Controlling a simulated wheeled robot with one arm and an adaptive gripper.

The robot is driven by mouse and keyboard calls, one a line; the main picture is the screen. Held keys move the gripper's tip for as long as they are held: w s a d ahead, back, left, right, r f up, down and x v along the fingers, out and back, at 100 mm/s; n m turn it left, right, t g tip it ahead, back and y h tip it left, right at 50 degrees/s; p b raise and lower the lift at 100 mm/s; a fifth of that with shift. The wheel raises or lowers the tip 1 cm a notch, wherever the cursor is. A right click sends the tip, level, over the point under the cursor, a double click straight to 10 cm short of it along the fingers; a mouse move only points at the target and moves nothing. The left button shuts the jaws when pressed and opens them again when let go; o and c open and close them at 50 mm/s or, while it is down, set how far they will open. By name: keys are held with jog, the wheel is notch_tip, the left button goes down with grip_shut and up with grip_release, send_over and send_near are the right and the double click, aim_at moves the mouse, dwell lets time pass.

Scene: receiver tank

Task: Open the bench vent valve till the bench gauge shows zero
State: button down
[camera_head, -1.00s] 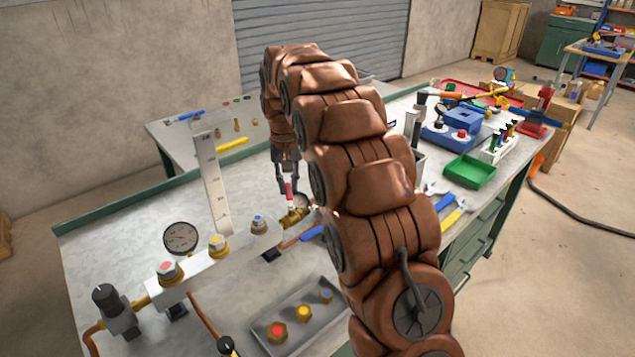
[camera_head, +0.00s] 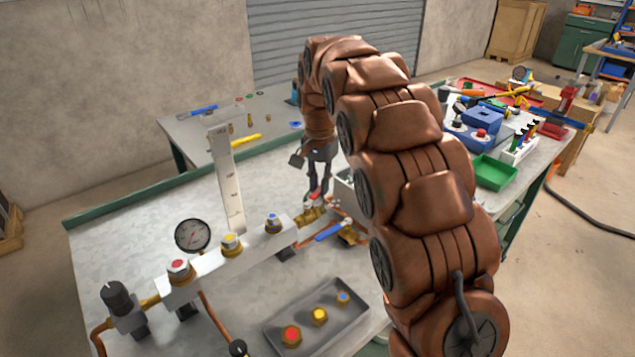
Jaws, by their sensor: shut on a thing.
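My gripper (camera_head: 317,192) points down at this valve and is shut on the red handle. The jaws partly hide the handle, so its exact angle is unclear. A blue lever (camera_head: 329,232) lies just right of and below the brass valve.
A black-knobbed regulator (camera_head: 117,300) stands at the manifold's left end. A tall white scale (camera_head: 228,180) rises behind it. A grey tray (camera_head: 275,340) with coloured caps lies in front. My arm covers the bench's right middle. The bench's back left is clear.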

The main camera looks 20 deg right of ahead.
jog(key=shift+s, duration=0.1)
dwell(0.3)
jog(key=c, duration=1.1)
grip_release()
jog(key=shift+r, duration=0.15)
jog(key=shift+r, duration=3.65)
